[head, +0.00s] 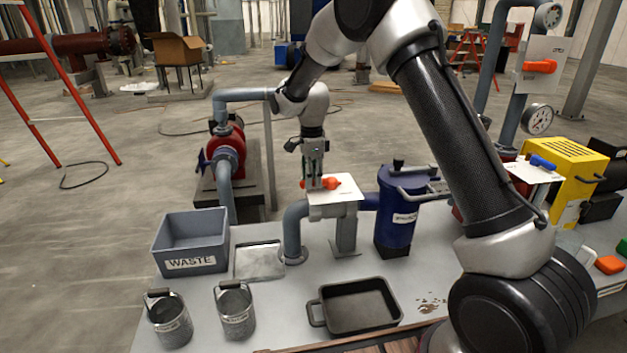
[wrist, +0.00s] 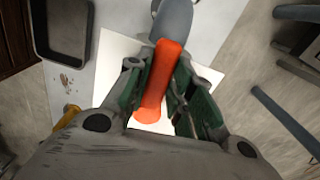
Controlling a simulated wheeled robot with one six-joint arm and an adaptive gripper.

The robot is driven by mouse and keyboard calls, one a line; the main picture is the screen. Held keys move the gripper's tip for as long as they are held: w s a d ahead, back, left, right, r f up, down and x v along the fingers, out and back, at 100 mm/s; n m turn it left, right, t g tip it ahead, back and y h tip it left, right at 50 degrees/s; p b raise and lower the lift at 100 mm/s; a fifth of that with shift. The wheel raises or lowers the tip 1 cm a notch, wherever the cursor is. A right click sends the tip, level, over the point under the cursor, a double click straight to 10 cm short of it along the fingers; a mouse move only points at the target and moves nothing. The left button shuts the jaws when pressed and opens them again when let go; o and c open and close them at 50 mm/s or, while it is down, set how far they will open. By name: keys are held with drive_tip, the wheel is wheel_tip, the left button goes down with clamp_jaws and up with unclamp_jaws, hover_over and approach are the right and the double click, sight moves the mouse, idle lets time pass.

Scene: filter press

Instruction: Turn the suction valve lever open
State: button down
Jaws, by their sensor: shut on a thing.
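The suction valve's orange lever (head: 331,184) sits on a white plate (head: 345,196) on top of the grey pipe stand in the middle of the bench. My gripper (head: 316,183) points down over the plate from above, at the lever. In the wrist view the orange lever (wrist: 160,82) lies lengthwise between the two green-padded fingers of my gripper (wrist: 158,95), which are shut on it. The lever's upper end in that view meets a grey pipe. In the head view my fingers hide part of the lever.
A blue filter housing (head: 396,225) stands right of the valve. A grey WASTE bin (head: 190,262), a flat metal tray (head: 259,262), two metal buckets and a black pan (head: 313,311) are on the bench. Another orange lever (head: 540,67) is on a panel at upper right.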

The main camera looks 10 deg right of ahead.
drive_tip(key=shift+w+m, duration=0.3)
drive_tip(key=shift+m, duration=0.1)
drive_tip(key=c, duration=1.2)
unclamp_jaws()
drive_tip(key=shift+c, duration=0.2)
wheel_tip(320, 180, up, 12)
